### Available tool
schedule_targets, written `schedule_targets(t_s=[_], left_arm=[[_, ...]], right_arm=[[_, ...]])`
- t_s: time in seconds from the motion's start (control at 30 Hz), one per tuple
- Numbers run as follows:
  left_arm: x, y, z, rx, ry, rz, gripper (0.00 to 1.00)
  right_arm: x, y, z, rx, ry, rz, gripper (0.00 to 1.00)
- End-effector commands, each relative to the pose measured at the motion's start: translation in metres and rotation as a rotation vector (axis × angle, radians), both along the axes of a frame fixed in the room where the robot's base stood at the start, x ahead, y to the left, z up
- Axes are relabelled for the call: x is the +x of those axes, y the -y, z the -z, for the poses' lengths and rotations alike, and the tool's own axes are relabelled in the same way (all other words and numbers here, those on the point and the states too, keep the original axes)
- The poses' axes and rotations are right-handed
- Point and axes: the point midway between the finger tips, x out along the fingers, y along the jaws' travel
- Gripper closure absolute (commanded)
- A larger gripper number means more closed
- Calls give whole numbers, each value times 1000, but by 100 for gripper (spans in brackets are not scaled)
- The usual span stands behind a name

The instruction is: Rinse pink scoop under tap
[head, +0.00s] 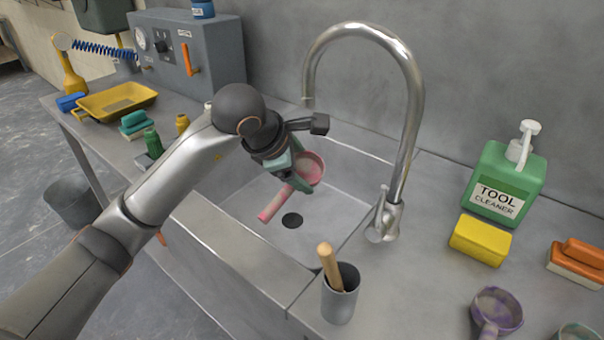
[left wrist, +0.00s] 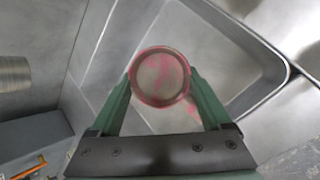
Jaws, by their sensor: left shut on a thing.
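The pink scoop (head: 311,168) is in my left gripper (head: 296,178), over the sink basin (head: 235,203) in the head view. Its round cup points up and right, and its pink handle slants down to the left. In the left wrist view the scoop (left wrist: 161,76) sits between the two green fingers of the left gripper (left wrist: 163,82), with whitish and pink smears on it. The chrome tap (head: 410,110) arches up to the right of the scoop. I see no water coming from it. My right gripper is not in view.
A grey cup with a wooden handle (head: 340,295) stands at the sink's front right. A green tool cleaner bottle (head: 500,190), yellow sponge (head: 480,240), brush (head: 577,260) and purple scoop (head: 497,310) are on the right counter. A yellow tray (head: 115,101) is at left.

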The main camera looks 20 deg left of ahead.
Motion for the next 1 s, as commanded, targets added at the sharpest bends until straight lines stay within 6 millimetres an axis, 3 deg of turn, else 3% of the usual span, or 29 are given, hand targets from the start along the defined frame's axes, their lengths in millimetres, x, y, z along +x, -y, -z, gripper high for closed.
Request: schedule_targets(t_s=[0.4, 0.9, 1.0], left_arm=[[35, -11, 7, 1, 3, -1, 80], [43, -13, 8, 0, 2, 0, 80], [43, -13, 8, 0, 2, 0, 80]], right_arm=[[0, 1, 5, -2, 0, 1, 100], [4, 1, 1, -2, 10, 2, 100], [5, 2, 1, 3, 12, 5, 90]])
